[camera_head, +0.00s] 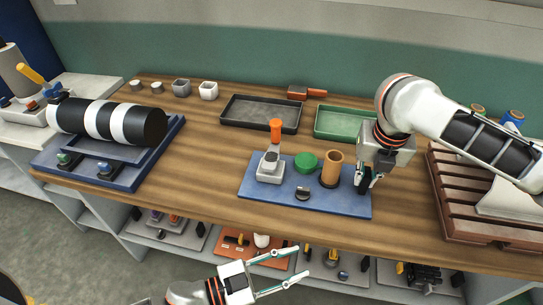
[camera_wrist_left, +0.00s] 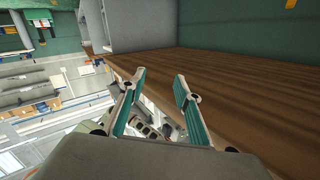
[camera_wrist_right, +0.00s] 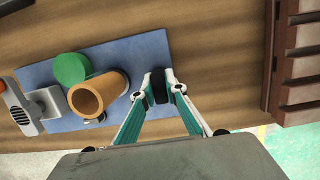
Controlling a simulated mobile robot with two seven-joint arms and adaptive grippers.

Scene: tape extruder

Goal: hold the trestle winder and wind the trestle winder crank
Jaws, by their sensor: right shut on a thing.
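A blue board (camera_head: 330,207) lies near the front edge of the wooden table. On it stand a grey block with an orange-topped upright (camera_head: 276,132), a green round piece (camera_head: 306,162), an orange-brown tube (camera_head: 331,168) and a dark knob (camera_head: 302,193). I cannot tell which part is the trestle winder or its crank. My right gripper (camera_head: 367,182) is at the board's right end, beside the tube, shut on a small black piece (camera_wrist_right: 158,86) partly hidden by the fingers. My left gripper (camera_head: 302,260) is open and empty, in front of the table and below its top.
A black tray (camera_head: 262,127) and a green tray (camera_head: 345,135) lie behind the board. A black-and-white striped roller (camera_head: 108,121) stands on a blue base at left. A brown slatted rack (camera_head: 470,215) is at right. A lower shelf (camera_head: 215,240) holds several devices.

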